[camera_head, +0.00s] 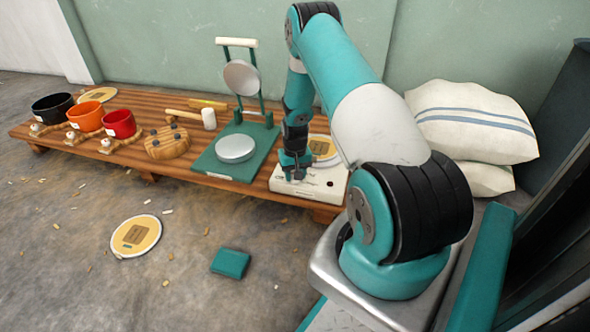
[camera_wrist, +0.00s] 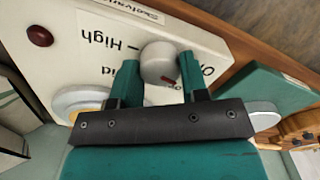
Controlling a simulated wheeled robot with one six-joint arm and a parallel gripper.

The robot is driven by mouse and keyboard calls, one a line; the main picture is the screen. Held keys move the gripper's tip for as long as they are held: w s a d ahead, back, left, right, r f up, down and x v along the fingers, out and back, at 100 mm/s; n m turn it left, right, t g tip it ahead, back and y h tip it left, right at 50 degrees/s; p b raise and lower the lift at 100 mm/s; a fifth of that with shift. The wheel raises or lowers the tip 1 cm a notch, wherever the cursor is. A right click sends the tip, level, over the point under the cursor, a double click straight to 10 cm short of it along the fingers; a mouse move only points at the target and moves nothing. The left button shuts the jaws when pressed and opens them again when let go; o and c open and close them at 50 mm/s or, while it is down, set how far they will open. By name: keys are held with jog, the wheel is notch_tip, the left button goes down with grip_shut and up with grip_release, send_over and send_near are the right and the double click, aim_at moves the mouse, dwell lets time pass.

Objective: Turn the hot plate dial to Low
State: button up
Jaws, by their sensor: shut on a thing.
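The hot plate (camera_head: 318,193) is a low off-white box at the right end of the wooden bench. Its grey-white dial (camera_wrist: 158,60) shows in the wrist view, with a small red mark on its side near my fingers. My gripper (camera_head: 295,172) points down at the box, and in the wrist view my gripper (camera_wrist: 160,77) is shut on the dial, one finger on each side. Upside-down lettering on the box reads "High"; the labels beside the fingers are partly hidden. No "Low" label is readable. In the head view the dial is hidden by my gripper.
A yellow-centred disc (camera_head: 322,148) is at the back of the hot plate. A green press stand (camera_head: 215,165) stands to its left, then a mallet (camera_head: 208,118), a round wooden block (camera_head: 167,143) and coloured pots (camera_head: 119,123). Sacks (camera_head: 470,120) lie right. The front floor is mostly open.

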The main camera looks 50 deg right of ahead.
jog(key=m+p, duration=0.3)
jog(key=m, duration=0.1)
jog(key=shift+r, duration=0.15)
jog(key=shift+m+p, duration=1.15)
jog(key=shift+m, duration=1.35)
jog(key=o, duration=0.9)
notch_tip(320, 180, up, 17)
jog(key=p, duration=0.7)
